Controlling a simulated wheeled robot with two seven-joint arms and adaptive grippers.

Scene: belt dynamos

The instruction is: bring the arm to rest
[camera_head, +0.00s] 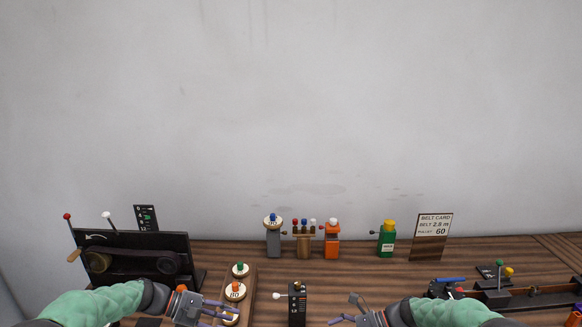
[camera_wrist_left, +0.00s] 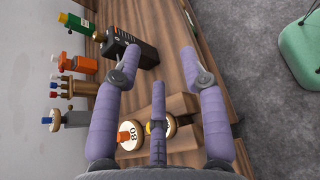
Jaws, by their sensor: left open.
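My left gripper (camera_head: 228,310) comes in from the left, low over the front of the bench, with its fingers pointing right. In the left wrist view its purple fingers (camera_wrist_left: 160,62) are spread with nothing between them. A wooden rack (camera_head: 250,282) with knobbed pulleys lies beside and partly behind the left gripper. The rack (camera_wrist_left: 190,106) also shows below the fingers in the wrist view. My right gripper (camera_head: 345,309) is at the bottom edge, its visible fingers apart and empty. Part of it is cut off by the picture edge.
A black belt machine (camera_head: 135,258) stands at the left. A black box with a white-knobbed lever (camera_head: 297,302) stands between the grippers. Coloured posts (camera_head: 332,240) and a belt card (camera_head: 432,236) line the wall. A dark rail device (camera_head: 520,297) lies right.

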